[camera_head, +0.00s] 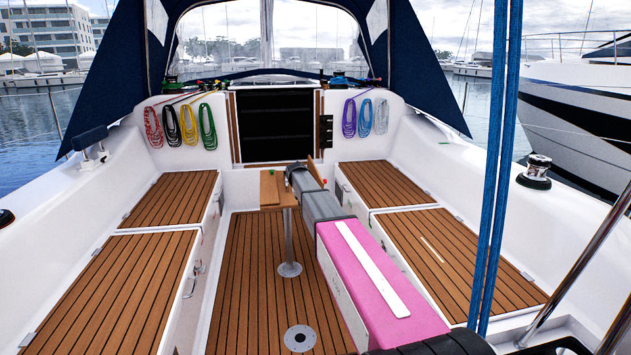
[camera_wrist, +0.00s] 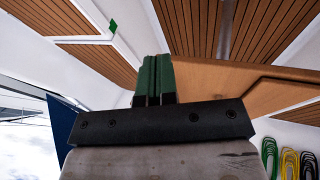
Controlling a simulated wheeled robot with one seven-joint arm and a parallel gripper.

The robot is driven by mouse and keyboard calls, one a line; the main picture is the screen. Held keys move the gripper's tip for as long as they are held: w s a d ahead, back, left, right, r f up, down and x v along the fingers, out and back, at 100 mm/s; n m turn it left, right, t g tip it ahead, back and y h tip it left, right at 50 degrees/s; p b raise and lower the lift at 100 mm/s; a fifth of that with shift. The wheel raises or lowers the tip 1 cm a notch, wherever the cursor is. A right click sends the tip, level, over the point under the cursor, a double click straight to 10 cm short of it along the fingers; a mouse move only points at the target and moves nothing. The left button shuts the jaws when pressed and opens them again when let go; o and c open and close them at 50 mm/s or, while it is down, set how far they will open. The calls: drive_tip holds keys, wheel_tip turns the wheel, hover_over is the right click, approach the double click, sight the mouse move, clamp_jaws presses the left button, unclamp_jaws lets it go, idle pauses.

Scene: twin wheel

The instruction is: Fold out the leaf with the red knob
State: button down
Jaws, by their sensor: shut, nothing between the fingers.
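The small wooden table (camera_head: 270,194) stands on a metal post in the middle of the cockpit floor. A narrow wooden leaf (camera_head: 314,172) stands raised at its right side, partly hidden behind my arm. A tiny red spot, perhaps the red knob (camera_head: 325,182), shows near that leaf; it is too small to be sure. My gripper (camera_head: 288,172) is at the table, largely hidden by my own wrist. In the wrist view my green fingers (camera_wrist: 153,78) are shut and empty, in front of or against a wooden panel (camera_wrist: 225,80); contact cannot be told. No red knob shows there.
Slatted benches run along the left (camera_head: 172,198) and right (camera_head: 388,186). The dark companionway (camera_head: 274,126) is beyond the table, with coiled ropes (camera_head: 186,124) beside it. Blue ropes (camera_head: 497,170) hang at the right. The floor (camera_head: 249,270) left of the post is clear.

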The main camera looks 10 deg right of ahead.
drive_tip(key=w+a+r+t+h, duration=0.1)
drive_tip(key=w+r, duration=0.4)
drive_tip(key=w, duration=0.3)
drive_tip(key=w+a+r, duration=0.1)
drive_tip(key=w+r, duration=0.4)
drive_tip(key=w, duration=0.3)
drive_tip(key=w+d+f, duration=0.3)
drive_tip(key=d+f, duration=0.5)
drive_tip(key=shift+d+f+m, duration=0.25)
drive_tip(key=shift+d+m, duration=0.05)
drive_tip(key=shift+d, duration=0.05)
drive_tip(key=shift+w, duration=0.1)
drive_tip(key=shift+d, duration=0.15)
